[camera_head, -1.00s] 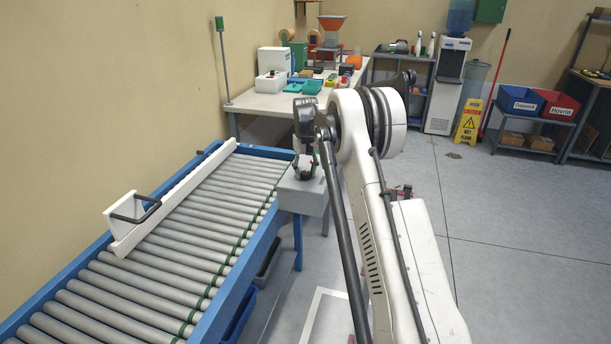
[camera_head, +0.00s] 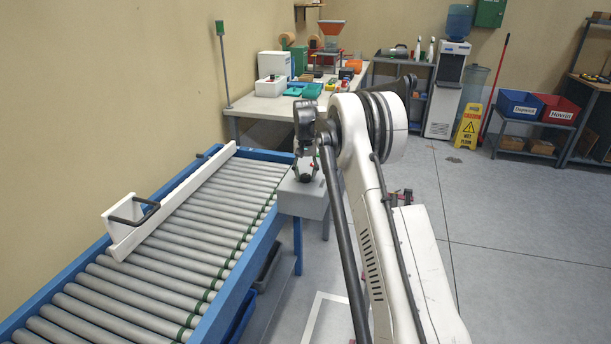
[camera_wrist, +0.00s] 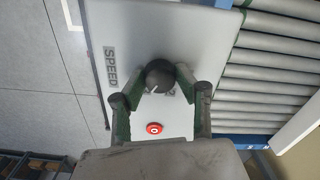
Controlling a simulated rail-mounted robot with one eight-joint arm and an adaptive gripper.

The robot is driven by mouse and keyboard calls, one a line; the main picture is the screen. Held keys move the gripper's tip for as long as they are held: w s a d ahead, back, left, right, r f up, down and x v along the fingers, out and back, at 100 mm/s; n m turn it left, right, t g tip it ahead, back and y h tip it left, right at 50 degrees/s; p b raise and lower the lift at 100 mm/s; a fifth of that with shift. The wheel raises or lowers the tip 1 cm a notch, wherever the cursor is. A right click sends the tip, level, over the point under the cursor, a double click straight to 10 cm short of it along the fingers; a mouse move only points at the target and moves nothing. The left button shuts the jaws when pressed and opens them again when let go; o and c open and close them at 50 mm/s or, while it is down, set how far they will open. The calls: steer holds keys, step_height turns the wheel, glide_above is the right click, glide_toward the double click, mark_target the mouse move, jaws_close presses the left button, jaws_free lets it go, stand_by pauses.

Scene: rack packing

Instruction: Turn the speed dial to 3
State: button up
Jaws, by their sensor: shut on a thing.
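The speed dial (camera_wrist: 160,75) is a dark round knob with a pale pointer line, on a light grey control box (camera_wrist: 190,35) marked SPEED. My gripper (camera_wrist: 157,88) has its two green-sided fingers on either side of the knob, shut on it in the wrist view. The numbers around the dial are mostly hidden by the fingers and knob, so the setting cannot be read.
A red button (camera_wrist: 154,128) is on the same box face, near the fingers. A roller conveyor (camera_head: 190,226) with a blue frame and white guide rail (camera_head: 172,203) lies to the left. A cluttered table (camera_head: 262,106) stands behind. Open floor is to the right.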

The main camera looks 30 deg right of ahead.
mark_target(306, 175)
steer(key=o, duration=1.1)
steer(key=shift+o, duration=0.2)
step_height(306, 175, up, 12)
